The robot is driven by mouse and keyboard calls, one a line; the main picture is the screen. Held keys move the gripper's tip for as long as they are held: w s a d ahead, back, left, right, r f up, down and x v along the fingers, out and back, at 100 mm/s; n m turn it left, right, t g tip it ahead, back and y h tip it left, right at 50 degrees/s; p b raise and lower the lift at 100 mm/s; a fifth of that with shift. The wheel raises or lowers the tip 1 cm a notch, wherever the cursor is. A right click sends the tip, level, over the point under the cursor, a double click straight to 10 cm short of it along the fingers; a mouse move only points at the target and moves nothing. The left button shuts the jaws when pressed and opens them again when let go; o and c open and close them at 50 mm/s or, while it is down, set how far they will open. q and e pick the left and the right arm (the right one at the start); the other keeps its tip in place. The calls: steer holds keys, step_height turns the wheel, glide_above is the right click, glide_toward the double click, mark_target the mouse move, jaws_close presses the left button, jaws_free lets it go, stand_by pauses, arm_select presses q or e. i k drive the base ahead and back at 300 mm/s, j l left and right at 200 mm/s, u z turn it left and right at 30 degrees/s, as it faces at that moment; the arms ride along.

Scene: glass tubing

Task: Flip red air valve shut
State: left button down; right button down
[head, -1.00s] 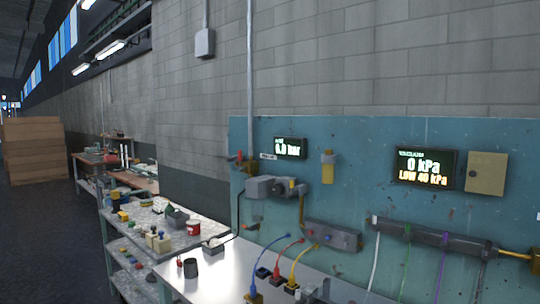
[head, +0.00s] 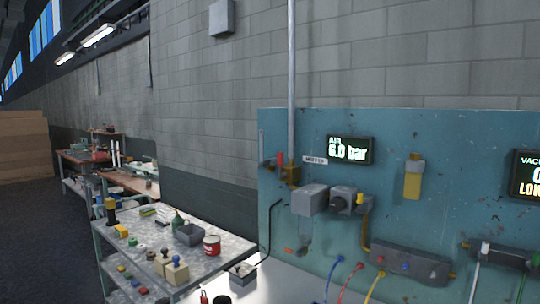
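The red valve handle (head: 280,158) is small and stands roughly upright at the left end of the teal panel (head: 465,140). It sits by a brass valve body (head: 292,174) below the grey vertical pipe (head: 292,60). A small white label (head: 315,160) is to its right. The air display (head: 349,150) reads 6.0 bar. Neither of my grippers is in view.
Grey regulator units (head: 310,200) sit below the valve. Coloured hoses hang from a grey manifold (head: 410,264). A metal bench (head: 150,225) at the left holds a red can (head: 212,245) and stamps. Dark floor (head: 40,250) at far left looks clear.

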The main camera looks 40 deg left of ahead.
mark_target(281, 177)
steer(key=i+j, duration=0.1)
steer(key=j, duration=1.4)
steer(key=i+j, duration=0.15)
steer(key=j, duration=0.6)
steer(key=l+z, duration=0.05)
